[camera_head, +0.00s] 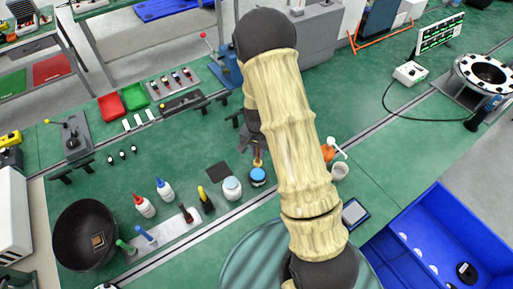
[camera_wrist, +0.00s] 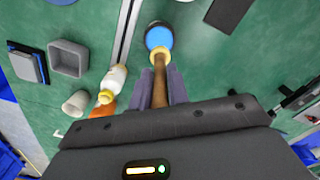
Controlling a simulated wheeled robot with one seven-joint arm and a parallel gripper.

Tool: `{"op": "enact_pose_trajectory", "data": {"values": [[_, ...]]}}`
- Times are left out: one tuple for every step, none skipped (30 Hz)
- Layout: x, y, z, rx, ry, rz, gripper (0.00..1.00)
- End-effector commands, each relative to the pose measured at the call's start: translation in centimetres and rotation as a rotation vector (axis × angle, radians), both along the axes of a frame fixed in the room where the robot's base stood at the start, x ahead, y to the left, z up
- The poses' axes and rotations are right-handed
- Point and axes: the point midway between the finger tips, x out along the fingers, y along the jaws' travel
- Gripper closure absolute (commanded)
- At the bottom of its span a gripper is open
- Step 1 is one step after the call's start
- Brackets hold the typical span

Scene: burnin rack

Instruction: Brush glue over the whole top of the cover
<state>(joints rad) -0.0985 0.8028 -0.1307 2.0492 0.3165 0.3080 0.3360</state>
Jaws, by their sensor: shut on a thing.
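My gripper (camera_wrist: 160,88) is shut on a brush with a brown wooden handle (camera_wrist: 160,82) and a yellowish collar. The brush points at a small round piece with a blue top (camera_wrist: 159,36), which looks like the cover. In the head view the cover (camera_head: 258,175) stands on the green bench and the brush (camera_head: 257,160) is just behind it. The brush end overlaps the cover's edge in the wrist view; I cannot tell whether it touches. The bristles are hard to make out. Much of my gripper (camera_head: 250,142) is hidden behind my arm in the head view.
A white jar with a pale blue top (camera_head: 232,188) stands left of the cover, with a dark square pad (camera_head: 219,171) behind. Several bottles, including a red-capped one (camera_head: 144,206), and a black bowl (camera_head: 85,235) are further left. A white cup (camera_head: 340,171) is right.

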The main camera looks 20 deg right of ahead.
Motion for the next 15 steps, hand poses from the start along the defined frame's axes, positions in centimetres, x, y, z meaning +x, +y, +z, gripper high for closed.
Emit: {"op": "enact_pose_trajectory", "data": {"values": [[0.0, 0.0, 0.0, 0.000, 0.000, 0.000, 1.00], [0.0, 0.0, 0.0, 0.000, 0.000, 0.000, 1.00], [0.0, 0.0, 0.0, 0.000, 0.000, 0.000, 1.00], [0.0, 0.0, 0.0, 0.000, 0.000, 0.000, 1.00], [0.0, 0.0, -0.1, 0.000, 0.000, 0.000, 1.00], [0.0, 0.0, -0.2, 0.000, 0.000, 0.000, 1.00], [0.0, 0.0, -0.3, 0.000, 0.000, 0.000, 1.00], [0.0, 0.0, -0.4, 0.000, 0.000, 0.000, 1.00], [0.0, 0.0, -0.7, 0.000, 0.000, 0.000, 1.00], [0.0, 0.0, -0.9, 0.000, 0.000, 0.000, 1.00], [0.0, 0.0, -1.1, 0.000, 0.000, 0.000, 1.00], [0.0, 0.0, -1.5, 0.001, 0.001, 0.000, 1.00], [0.0, 0.0, -1.8, 0.001, 0.001, 0.000, 1.00], [0.0, 0.0, -2.1, 0.000, 0.001, 0.000, 1.00], [0.0, 0.0, -2.5, 0.000, 0.001, 0.000, 1.00]]}}
